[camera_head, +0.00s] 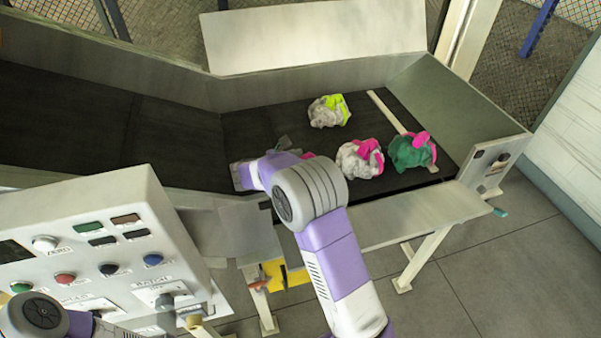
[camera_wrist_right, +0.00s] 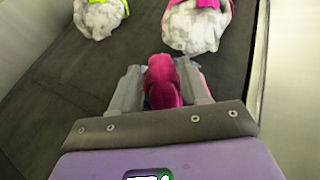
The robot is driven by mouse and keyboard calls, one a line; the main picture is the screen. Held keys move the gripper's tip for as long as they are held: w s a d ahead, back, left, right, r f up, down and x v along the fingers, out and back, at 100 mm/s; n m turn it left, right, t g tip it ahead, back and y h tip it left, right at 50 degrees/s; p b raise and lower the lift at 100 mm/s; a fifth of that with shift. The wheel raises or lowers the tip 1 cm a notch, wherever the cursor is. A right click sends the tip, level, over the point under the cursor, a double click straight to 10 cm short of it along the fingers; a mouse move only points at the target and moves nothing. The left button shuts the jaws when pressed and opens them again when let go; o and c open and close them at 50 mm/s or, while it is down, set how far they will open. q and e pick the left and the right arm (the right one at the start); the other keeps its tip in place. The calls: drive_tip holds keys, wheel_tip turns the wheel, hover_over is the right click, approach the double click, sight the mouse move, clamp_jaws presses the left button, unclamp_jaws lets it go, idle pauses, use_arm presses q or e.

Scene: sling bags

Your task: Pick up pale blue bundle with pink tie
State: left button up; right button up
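The pale blue bundle is mostly hidden by my right gripper. In the right wrist view its pink tie (camera_wrist_right: 163,82) stands up between the two fingers of my right gripper (camera_wrist_right: 160,72), and slivers of pale blue cloth (camera_wrist_right: 182,62) show beside it. In the head view only a bit of pink (camera_head: 307,155) shows past my right arm. The fingers flank the tie at close range and are spread about its width apart. I cannot tell whether they press on it. My left gripper is not in view; part of my left arm shows at the lower left.
On the dark conveyor belt (camera_head: 170,135) lie a white bundle with a pink tie (camera_head: 352,161), a green bundle with a pink tie (camera_head: 403,153) and a whitish bundle with a yellow-green tie (camera_head: 322,112). Metal side walls edge the belt. A control panel (camera_head: 120,200) stands at the left front.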

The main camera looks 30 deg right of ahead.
clamp_jaws()
drive_tip(key=shift+r, duration=0.15)
